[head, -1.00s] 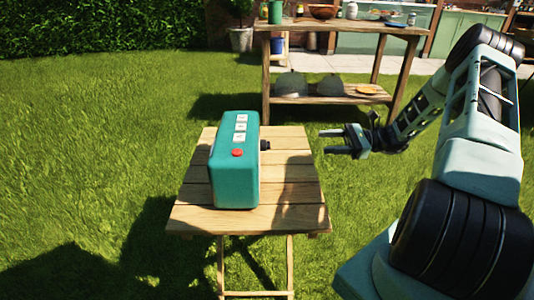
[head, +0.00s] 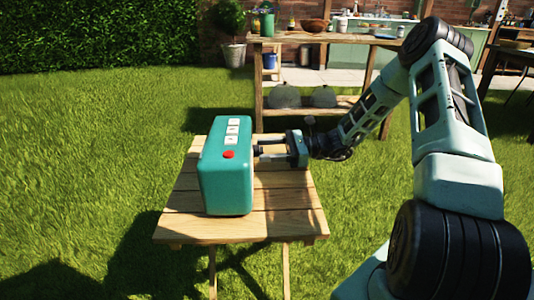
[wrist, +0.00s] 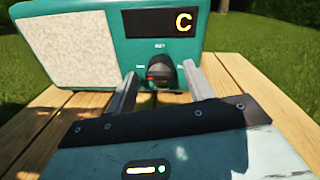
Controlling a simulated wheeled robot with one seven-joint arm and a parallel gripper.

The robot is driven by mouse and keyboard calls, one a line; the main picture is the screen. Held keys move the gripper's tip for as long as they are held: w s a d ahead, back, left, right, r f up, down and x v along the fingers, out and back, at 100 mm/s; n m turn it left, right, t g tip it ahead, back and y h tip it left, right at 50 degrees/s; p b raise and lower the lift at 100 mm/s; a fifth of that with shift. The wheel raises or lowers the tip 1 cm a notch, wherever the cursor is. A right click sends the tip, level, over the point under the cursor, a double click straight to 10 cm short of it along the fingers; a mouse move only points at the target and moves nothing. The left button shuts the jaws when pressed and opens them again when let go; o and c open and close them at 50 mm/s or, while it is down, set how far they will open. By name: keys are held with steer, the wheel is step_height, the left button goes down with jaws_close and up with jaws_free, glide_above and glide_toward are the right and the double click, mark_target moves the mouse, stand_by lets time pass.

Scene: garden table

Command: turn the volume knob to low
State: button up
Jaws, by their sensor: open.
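A teal radio (head: 227,178) stands upright on a small slatted wooden table (head: 270,222). It has a red button (head: 229,155) and several white keys on top. In the wrist view the radio's front (wrist: 80,45) shows a pale speaker panel and a dark display (wrist: 165,22) with a yellow "C". Its black knob (wrist: 160,71) sits below the display, with a reddish mark at its left; small labels around it are too small to read. My gripper (wrist: 160,85) is open, one finger on each side of the knob. Whether the fingers touch it I cannot tell.
A wooden workbench (head: 335,39) with pots and a bowl stands behind, with two grey domes on its lower shelf. Grass surrounds the small table.

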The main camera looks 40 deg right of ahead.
steer(key=shift+w+a, duration=0.1)
steer(key=shift+a, duration=0.1)
steer(key=c, duration=0.9)
steer(key=shift+c, duration=0.2)
